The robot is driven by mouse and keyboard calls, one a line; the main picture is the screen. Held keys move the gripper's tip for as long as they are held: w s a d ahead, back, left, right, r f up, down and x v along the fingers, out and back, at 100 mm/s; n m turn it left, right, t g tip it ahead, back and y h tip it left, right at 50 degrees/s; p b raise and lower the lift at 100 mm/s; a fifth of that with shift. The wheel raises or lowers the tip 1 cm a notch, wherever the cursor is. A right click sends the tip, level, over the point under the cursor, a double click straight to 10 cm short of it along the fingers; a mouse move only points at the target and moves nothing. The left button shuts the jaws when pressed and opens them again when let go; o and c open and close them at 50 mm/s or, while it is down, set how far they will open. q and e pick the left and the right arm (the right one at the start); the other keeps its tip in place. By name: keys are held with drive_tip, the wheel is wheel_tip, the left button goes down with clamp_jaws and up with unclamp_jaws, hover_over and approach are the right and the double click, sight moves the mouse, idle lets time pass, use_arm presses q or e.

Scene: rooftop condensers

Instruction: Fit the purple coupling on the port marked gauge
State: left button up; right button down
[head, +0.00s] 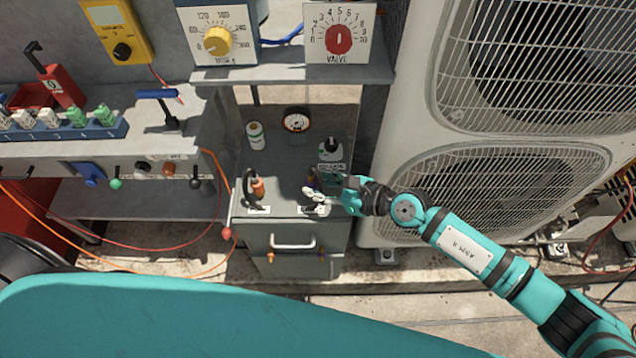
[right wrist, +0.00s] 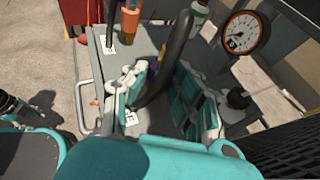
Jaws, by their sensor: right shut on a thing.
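My right gripper (head: 322,192) is at the front right of the small grey cabinet top, shut on the purple coupling (head: 311,178). Only a little purple shows at the fingers; the rest is hidden. In the right wrist view, a black hose (right wrist: 177,55) curves up between the fingers of my right gripper (right wrist: 165,100). A white label (right wrist: 130,118) lies just under the fingers; I cannot read it. I cannot tell which port is marked gauge. My left gripper is not in view.
An orange coupling (head: 258,188) with a black hose stands left of my right gripper. Behind are a white-green can (head: 255,135), a round dial (head: 296,120) and a black-knobbed fitting (head: 331,147). A condenser unit (head: 400,110) stands close on the right.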

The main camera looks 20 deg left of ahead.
drive_tip(key=shift+f+b, duration=0.3)
drive_tip(key=shift+f, duration=0.05)
idle(0.3)
drive_tip(key=c, duration=1)
unclamp_jaws()
wheel_tip(320, 180, up, 8)
drive_tip(key=p, duration=0.7)
drive_tip(key=shift+f+p, duration=0.25)
drive_tip(key=shift+p, duration=0.05)
